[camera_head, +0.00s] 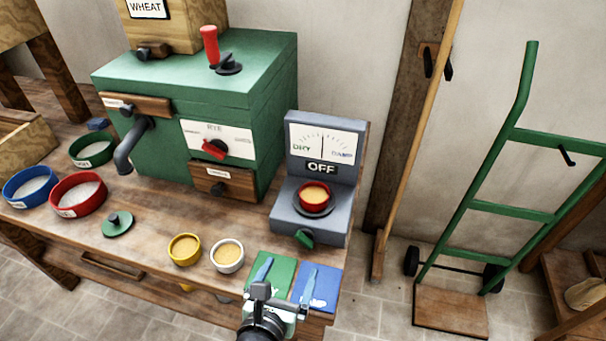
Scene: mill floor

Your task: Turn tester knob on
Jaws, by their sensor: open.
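The grey tester (283,215) stands at the right end of the wooden bench. Its dial (322,146) reads between DRY and DAMP, with the needle near upright, and the sign below it reads OFF (321,168). A red cup of grain (314,196) sits on the tester's round plate. The green tester knob (305,239) is on its lower front face. My gripper (274,294) is at the bottom centre, open and empty, in front of and below the knob, apart from it. It partly hides the bench's front edge.
A green mill (190,95) stands behind. A green hand truck (480,200) stands right of the bench.

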